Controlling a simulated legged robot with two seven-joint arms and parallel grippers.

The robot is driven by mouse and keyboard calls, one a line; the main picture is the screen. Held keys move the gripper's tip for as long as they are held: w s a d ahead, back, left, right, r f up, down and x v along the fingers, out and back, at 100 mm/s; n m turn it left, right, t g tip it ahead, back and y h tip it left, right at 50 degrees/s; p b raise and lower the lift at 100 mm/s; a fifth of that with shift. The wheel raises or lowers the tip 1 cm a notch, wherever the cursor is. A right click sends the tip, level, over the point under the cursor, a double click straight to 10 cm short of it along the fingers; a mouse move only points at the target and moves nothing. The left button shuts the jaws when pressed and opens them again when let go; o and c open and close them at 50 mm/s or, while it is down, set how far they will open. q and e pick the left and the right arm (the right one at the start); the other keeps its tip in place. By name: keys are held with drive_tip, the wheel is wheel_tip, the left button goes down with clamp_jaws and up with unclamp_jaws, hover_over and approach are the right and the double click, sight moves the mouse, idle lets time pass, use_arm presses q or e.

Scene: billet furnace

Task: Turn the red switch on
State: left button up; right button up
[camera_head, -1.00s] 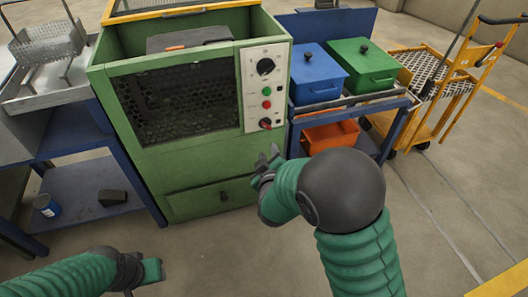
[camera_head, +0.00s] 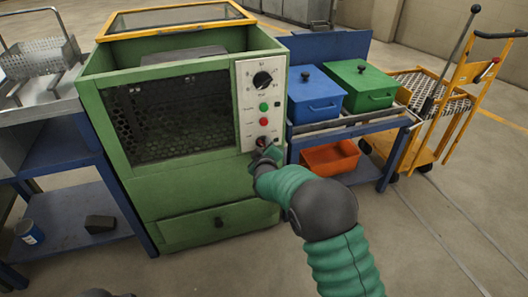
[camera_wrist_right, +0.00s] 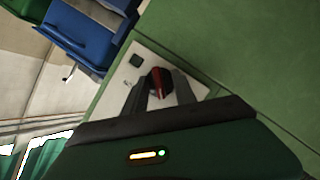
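The red switch (camera_wrist_right: 160,82) is a dark knob with a red pointer, low on the pale control panel (camera_head: 247,82) of the green furnace. In the head view my right gripper (camera_head: 268,150) is at the panel's lower end, partly covering the switch. In the right wrist view my right gripper (camera_wrist_right: 160,84) is open, with one dark finger on each side of the knob. I cannot tell whether the fingers touch it. My left gripper is out of view; only a dark piece of that arm shows at the bottom edge.
Above the switch are a green button (camera_head: 263,107), a red button (camera_head: 263,121) and a large black dial (camera_head: 262,79). A blue cart (camera_head: 375,130) with blue and green boxes stands close on the right. A blue table (camera_head: 70,158) stands on the left.

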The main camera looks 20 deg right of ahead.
drive_tip(key=shift+c, duration=0.4)
clamp_jaws()
drive_tip(key=shift+m+p, duration=0.3)
drive_tip(key=shift+r+m+y+p, duration=0.1)
drive_tip(key=shift+m+y+p, duration=0.35)
drive_tip(key=shift+m+y, duration=0.2)
drive_tip(key=shift+d+m+y+p, duration=0.25)
drive_tip(key=shift+m+y+p, duration=1.35)
drive_tip(key=shift+m, duration=1)
drive_tip(key=shift+d+m+y+p, duration=0.2)
drive_tip(key=shift+m+y+p, duration=1)
drive_tip(key=shift+m+y, duration=1)
drive_tip(key=shift+f+m+h, duration=0.2)
drive_tip(key=shift+m+h, duration=0.05)
drive_tip(key=shift+m, duration=0.3)
